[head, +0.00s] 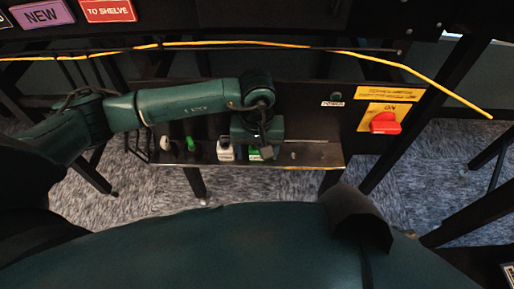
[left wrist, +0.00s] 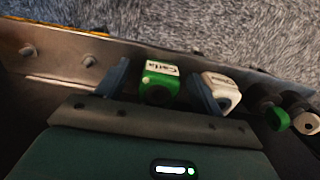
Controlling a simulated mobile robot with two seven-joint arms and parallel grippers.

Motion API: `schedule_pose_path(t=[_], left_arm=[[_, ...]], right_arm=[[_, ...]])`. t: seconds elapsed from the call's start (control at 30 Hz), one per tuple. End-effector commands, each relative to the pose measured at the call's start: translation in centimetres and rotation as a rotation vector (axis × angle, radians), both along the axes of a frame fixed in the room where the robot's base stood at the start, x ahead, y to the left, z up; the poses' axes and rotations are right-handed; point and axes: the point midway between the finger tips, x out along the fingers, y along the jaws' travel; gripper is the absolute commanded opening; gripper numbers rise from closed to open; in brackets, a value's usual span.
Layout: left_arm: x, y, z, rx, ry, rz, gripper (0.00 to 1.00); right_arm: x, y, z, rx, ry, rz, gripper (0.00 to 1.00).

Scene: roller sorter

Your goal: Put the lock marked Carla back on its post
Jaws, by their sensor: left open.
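The green lock with a white label reading Carla (left wrist: 160,84) sits at the shelf panel in the left wrist view; in the head view the green lock (head: 255,155) shows partly under my left gripper (head: 264,149). My left gripper is open, with one finger on each side of the Carla lock. I cannot tell whether the fingers touch it. Two bare posts, the nearer one (left wrist: 90,61) and a farther one (left wrist: 28,51), stick out of the panel left of the lock in the wrist view. My right gripper is not in view.
A white lock (left wrist: 222,90) stands just outside the right finger. Another green lock (left wrist: 279,119) and another white lock (left wrist: 305,123) are farther right. A red switch (head: 385,123) on a yellow plate is right of the shelf (head: 315,155). A yellow cable (head: 370,60) runs above.

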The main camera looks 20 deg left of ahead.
Motion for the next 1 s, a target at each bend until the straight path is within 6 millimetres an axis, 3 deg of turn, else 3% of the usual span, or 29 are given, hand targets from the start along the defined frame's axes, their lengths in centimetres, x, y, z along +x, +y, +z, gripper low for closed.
schedule_pose_path(t=[0.17,0.7,1.0], left_arm=[[0.0,0.0,0.2,0.000,0.000,0.000,0.67],[0.1,0.0,11.0,0.000,-0.004,-0.001,0.67],[0.0,0.0,13.2,0.000,0.000,0.000,0.67]], right_arm=[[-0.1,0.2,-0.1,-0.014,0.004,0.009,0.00],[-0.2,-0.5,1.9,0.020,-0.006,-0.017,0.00],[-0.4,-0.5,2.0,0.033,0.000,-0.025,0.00]])
